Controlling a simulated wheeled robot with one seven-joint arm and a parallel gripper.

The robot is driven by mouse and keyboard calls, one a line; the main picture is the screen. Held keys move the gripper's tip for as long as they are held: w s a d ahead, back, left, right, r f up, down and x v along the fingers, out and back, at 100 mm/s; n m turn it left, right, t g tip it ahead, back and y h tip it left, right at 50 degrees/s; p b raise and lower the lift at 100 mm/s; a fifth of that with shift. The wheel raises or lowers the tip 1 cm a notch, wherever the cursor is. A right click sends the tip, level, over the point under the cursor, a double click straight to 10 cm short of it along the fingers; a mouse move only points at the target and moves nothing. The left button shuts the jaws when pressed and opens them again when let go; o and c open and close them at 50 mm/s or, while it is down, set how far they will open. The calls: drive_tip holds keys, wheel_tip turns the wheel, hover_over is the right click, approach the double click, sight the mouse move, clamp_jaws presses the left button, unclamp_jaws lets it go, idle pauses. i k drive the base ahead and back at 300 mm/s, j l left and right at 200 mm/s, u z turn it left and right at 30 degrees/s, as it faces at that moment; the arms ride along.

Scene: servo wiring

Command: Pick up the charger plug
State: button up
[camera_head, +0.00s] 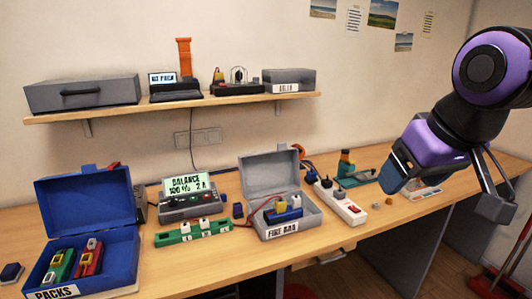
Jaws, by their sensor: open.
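I cannot single out the charger plug for certain. A small dark plug-like piece (311,176) sits at the far end of the white power strip (345,208), towards the back of the bench. The charger (186,205), with a lit green screen reading BALANCE 100% 2A, stands left of the grey fire bag box. My gripper (448,190) is at the right, above the bench's right part, with its two fingers wide apart and nothing between them. It is well to the right of the power strip and hides some of the bench behind it.
An open blue PACKS box (91,205) and an open grey FIRE BAG box (268,162) stand on the bench (215,258). A green strip (192,231) lies before the charger. A loaded shelf (170,107) hangs above.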

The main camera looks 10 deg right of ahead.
sight(279, 204)
drive_tip(key=i+l+u, duration=0.5)
drive_tip(key=l+u, duration=0.3)
drive_tip(key=j, duration=0.15)
